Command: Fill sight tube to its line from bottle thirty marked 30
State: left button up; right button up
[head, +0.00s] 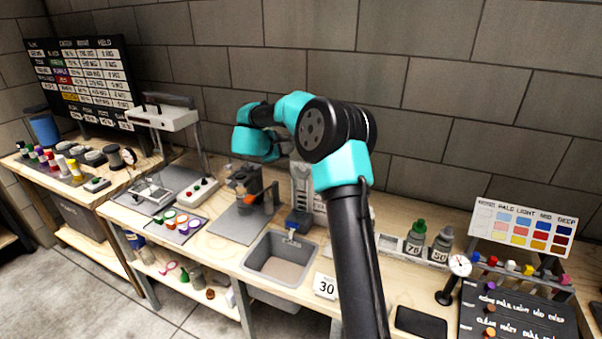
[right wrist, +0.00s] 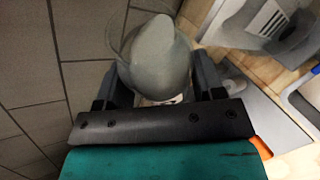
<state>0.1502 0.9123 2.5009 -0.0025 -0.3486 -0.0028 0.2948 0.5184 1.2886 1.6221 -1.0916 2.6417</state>
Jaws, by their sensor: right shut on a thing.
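My right gripper (right wrist: 160,85) is shut on a grey bottle (right wrist: 158,55) with a rounded body and a tapered top. A pale label shows only in part, and its number cannot be read. In the head view, my right arm crosses the middle with its wrist (head: 258,142) above the bench; the fingers and bottle are hidden there. A pale upright panel with markings (head: 302,183) stands behind the sink; whether it holds the sight tube cannot be told. A card reading 30 (head: 326,286) stands at the bench front. My left gripper is not in view.
Bottles marked 75 (head: 415,238) and 50 (head: 441,245) stand right of my arm. A sink (head: 280,262) lies front of centre. A dial gauge (head: 459,266), a black pad (head: 420,322) and a colour chart (head: 527,228) are at right. A block wall closes the back.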

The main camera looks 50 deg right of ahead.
jog(key=shift+w+f+m+t, duration=0.15)
jog(key=shift+f+m+t, duration=0.35)
jog(key=shift+m+t, duration=0.3)
dwell(1.4)
